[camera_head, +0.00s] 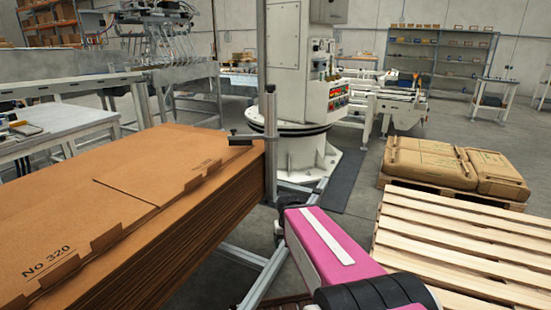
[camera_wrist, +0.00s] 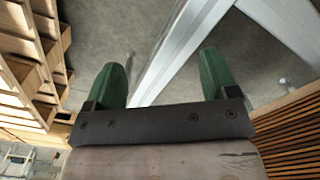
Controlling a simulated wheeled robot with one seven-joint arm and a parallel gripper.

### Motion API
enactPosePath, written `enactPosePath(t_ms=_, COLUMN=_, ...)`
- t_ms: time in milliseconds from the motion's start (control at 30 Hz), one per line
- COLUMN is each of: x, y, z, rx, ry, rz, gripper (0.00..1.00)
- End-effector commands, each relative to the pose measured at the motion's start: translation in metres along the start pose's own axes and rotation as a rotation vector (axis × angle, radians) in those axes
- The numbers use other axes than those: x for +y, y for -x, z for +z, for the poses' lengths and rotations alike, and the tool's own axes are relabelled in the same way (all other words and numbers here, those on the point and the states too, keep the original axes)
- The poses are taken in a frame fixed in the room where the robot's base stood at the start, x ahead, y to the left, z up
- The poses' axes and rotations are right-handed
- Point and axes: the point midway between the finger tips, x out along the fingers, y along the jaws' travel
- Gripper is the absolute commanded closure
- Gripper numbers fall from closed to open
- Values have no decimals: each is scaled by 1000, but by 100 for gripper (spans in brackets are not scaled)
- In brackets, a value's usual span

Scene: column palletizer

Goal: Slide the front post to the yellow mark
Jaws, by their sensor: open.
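In the head view a grey upright metal post (camera_head: 270,150) stands at the right corner of a cardboard stack. It has a short horizontal arm (camera_head: 241,138) reaching over the top sheet. I take it to be the front post; its foot is partly hidden. A metal rail (camera_head: 268,272) runs along the floor beside the stack. I see no yellow mark. In the wrist view my gripper (camera_wrist: 162,80) has two green fingers spread wide with nothing between them, and pale metal rails (camera_wrist: 186,45) lie beyond them. The fingers cannot be made out in the head view.
The tall stack of brown cardboard sheets (camera_head: 130,190) fills the left. A wooden pallet (camera_head: 470,245) lies at right, with sacks (camera_head: 430,163) on another pallet behind it. A white machine column (camera_head: 300,100) stands behind the post.

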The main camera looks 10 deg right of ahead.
Motion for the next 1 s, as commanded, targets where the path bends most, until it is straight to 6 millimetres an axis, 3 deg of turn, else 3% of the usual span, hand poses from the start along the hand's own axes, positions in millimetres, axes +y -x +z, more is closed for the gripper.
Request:
enactPosePath(t_ms=200, x=0, y=0, z=0, rx=0, ry=0, rz=0, gripper=20)
enactPosePath(t_ms=300, x=0, y=0, z=-1, rx=1, ry=2, rz=-4, gripper=27)
enactPosePath(t_ms=433, x=-3, y=6, z=-17, rx=21, ry=25, rz=-57, gripper=27)
enactPosePath(t_ms=667, x=-14, y=49, z=-87, rx=158, ry=159, rz=-297, gripper=27)
enactPosePath(t_ms=867, x=-14, y=110, z=-152, rx=362, ry=301, rz=-497, gripper=27)
enactPosePath(t_ms=1000, x=-8, y=162, z=-196, rx=541, ry=402, rz=-607, gripper=27)
